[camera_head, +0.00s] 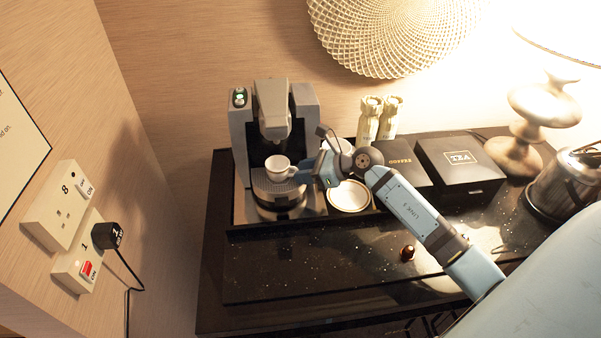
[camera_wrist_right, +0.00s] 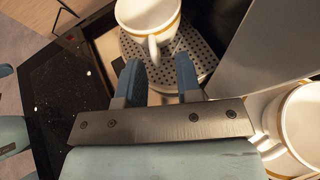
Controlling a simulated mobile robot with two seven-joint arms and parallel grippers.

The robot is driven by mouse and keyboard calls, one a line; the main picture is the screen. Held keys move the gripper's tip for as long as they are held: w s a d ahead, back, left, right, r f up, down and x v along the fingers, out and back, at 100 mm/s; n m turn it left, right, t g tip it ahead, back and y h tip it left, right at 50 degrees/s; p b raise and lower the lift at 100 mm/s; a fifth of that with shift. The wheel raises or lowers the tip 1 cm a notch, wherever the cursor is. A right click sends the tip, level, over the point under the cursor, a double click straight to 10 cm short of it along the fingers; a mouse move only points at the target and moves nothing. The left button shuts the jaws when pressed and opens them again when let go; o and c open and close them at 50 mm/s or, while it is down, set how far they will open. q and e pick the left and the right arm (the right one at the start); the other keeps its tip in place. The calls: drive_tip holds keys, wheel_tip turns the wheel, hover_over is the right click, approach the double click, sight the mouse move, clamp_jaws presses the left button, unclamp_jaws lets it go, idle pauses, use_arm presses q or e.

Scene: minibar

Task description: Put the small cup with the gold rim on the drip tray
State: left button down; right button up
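The small white cup with the gold rim (camera_wrist_right: 148,14) stands upright on the perforated drip tray (camera_wrist_right: 196,55), seen in the right wrist view. In the head view the cup (camera_head: 278,168) sits under the coffee machine's spout, over the drip tray (camera_head: 282,187). My right gripper (camera_wrist_right: 160,72) is open. Its two fingers are apart, with the cup's handle just beyond the fingertips and no visible grip on it. In the head view the right gripper (camera_head: 305,172) is just right of the cup.
The coffee machine (camera_head: 304,100) stands behind the cup. A second gold-rimmed cup (camera_wrist_right: 302,125) is close to my right gripper, near a saucer (camera_head: 349,196). Black boxes (camera_head: 458,170) and two bottles (camera_head: 369,120) stand beyond.

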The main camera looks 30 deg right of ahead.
drive_tip(key=b+v, duration=0.1)
drive_tip(key=v, duration=0.9)
drive_tip(key=shift+s+d+r+b, duration=0.15)
drive_tip(key=shift+s+d+b, duration=0.05)
drive_tip(key=shift+s+b, duration=0.15)
